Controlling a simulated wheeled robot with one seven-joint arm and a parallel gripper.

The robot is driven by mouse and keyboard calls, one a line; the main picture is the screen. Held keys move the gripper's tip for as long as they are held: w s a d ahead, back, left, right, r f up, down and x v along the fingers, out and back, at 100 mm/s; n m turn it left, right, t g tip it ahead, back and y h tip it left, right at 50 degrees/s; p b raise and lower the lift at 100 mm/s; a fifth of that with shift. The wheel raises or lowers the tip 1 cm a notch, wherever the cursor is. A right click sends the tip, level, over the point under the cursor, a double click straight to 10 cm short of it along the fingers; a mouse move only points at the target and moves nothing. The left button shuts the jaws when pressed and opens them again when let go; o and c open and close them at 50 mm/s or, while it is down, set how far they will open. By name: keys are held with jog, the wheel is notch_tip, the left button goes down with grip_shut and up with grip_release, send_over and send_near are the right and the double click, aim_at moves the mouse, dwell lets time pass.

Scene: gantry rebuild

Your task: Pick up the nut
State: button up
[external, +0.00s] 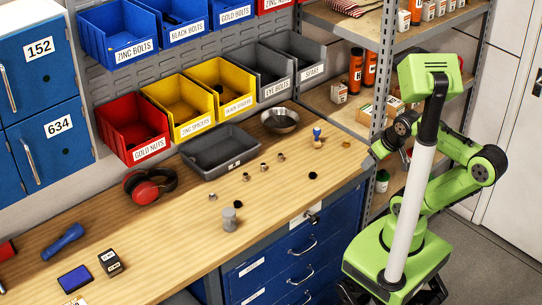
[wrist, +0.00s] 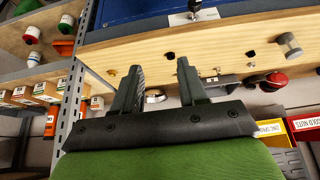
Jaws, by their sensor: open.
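Several small nut-like metal pieces lie in a loose row on the wooden bench, among them a silver one (external: 212,197) and others farther back (external: 246,176) (external: 263,166) (external: 281,157). Dark small pieces (external: 313,175) (external: 238,204) lie nearer the front edge; they also show in the wrist view (wrist: 168,55) (wrist: 250,54). They are too small to tell which is a nut. My gripper (external: 405,155) is off the bench's right end, apart from all of them. In the wrist view my gripper (wrist: 160,78) has its two dark fingers spread, with nothing held.
A grey cylinder (external: 230,218) stands near the front edge. A grey tray (external: 222,166), metal bowl (external: 281,121), red earmuffs (external: 150,186) and blue-topped piece (external: 318,138) are on the bench (external: 180,235). Bins line the back. A shelf rack (external: 382,75) stands beside my arm.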

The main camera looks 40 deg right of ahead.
jog(key=shift+o, duration=0.2)
jog(key=shift+o, duration=1.1)
